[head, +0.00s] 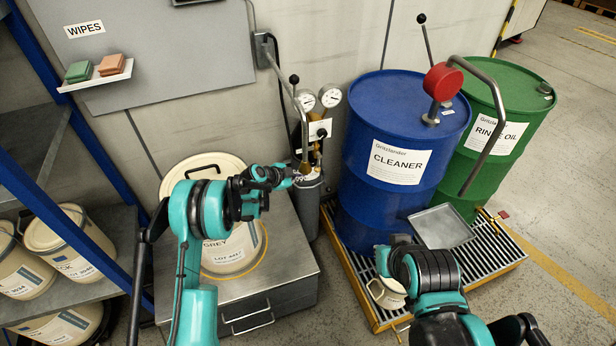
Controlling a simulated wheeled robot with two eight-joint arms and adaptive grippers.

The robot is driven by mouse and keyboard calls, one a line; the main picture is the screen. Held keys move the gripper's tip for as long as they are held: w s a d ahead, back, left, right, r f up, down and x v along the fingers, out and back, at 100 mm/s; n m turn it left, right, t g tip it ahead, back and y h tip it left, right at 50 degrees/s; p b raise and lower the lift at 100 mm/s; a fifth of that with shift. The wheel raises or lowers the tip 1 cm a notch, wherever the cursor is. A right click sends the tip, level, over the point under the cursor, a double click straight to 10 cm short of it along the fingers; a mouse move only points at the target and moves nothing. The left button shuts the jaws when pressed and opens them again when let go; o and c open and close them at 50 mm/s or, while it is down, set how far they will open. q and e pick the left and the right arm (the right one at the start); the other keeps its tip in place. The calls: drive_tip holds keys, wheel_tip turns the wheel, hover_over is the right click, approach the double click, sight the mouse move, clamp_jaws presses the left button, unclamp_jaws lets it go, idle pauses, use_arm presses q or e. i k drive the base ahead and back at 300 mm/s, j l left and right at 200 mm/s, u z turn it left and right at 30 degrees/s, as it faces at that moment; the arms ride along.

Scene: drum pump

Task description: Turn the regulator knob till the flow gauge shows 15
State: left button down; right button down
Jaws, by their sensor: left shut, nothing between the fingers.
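Two round white gauges sit side by side on a regulator, the left gauge (307,98) and the right gauge (331,96). Their needles and figures are too small to read. A small dark knob (322,133) shows on a white plate below them. The regulator stands above a grey cylinder (308,200) against the wall. My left gripper (294,175) is shut and empty, pointing right, at the cylinder's top, below and left of the knob. Whether it touches anything is unclear. My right gripper (383,262) is beside a small cream pail; its fingers are largely hidden.
A blue CLEANER drum (385,120) with a red-capped pump and a green drum (507,115) stand on a yellow-edged grate (485,265). A cream pail (386,293) and a grey tray (440,227) are there too. A lever (285,75) rises close to the gauges.

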sight(322, 133)
drive_tip(key=k+l, duration=0.75)
drive_tip(key=l, duration=0.25)
